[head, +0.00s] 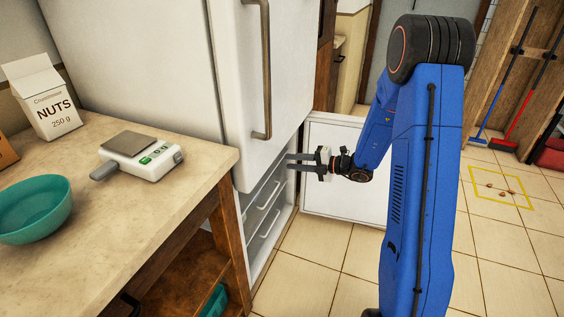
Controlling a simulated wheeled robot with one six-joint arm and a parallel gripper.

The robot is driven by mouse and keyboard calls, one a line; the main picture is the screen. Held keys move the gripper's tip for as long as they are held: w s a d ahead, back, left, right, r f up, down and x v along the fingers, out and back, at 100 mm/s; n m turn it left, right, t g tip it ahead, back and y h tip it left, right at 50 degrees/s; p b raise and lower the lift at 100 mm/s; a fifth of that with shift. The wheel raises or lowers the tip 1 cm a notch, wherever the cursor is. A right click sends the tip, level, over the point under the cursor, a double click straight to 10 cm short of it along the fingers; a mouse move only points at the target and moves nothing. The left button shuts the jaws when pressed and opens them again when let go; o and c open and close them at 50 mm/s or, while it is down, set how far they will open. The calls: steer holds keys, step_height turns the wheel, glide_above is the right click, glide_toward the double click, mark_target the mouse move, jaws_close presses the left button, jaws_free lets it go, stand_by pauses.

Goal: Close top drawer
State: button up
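A white fridge (150,55) has its lower compartment open, with the lower door (345,185) swung out to the right. Several light grey drawers are stacked inside. The top drawer (262,187) is partly hidden by the upper door and lies just below and left of my gripper (290,161). I cannot tell how far it is pulled out. A lower drawer (264,228) shows below it. My gripper points left toward the compartment, with its two fingers apart and nothing between them. I cannot tell whether the fingertips touch the drawer.
The shut upper door (240,90) with its long handle (266,70) hangs above the drawers. A counter (185,190) at left holds a scale (150,160), a teal bowl (35,215) and a nuts carton (45,105). Tiled floor (320,240) is clear in front.

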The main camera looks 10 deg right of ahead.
steer(key=v, duration=0.8)
steer(key=shift+s+d, duration=0.2)
steer(key=shift+d, duration=0.1)
steer(key=s+a+r+n+g+h, duration=0.1)
steer(key=s+a+r+n+g, duration=0.25)
steer(key=s+n, duration=0.35)
steer(key=s+a+r+n+g+h, duration=0.1)
steer(key=s+a+r+n+g, duration=0.1)
steer(key=s+a+n, duration=0.35)
steer(key=s+a+r+n+g+h, duration=0.1)
steer(key=s+a+r+n+g, duration=0.15)
steer(key=s+n, duration=0.55)
steer(key=s+d+r+n+t+h, duration=0.1)
steer(key=s+d+r+n+h, duration=0.2)
steer(key=s+n, duration=0.5)
steer(key=s+d+r+n+t+h, duration=0.2)
steer(key=s+d+n+h, duration=0.4)
steer(key=n, duration=0.8)
steer(key=shift+s+r+n+t+h, duration=0.35)
steer(key=shift+s+r, duration=0.3)
steer(key=shift+s, duration=0.85)
steer(key=shift+d, duration=0.15)
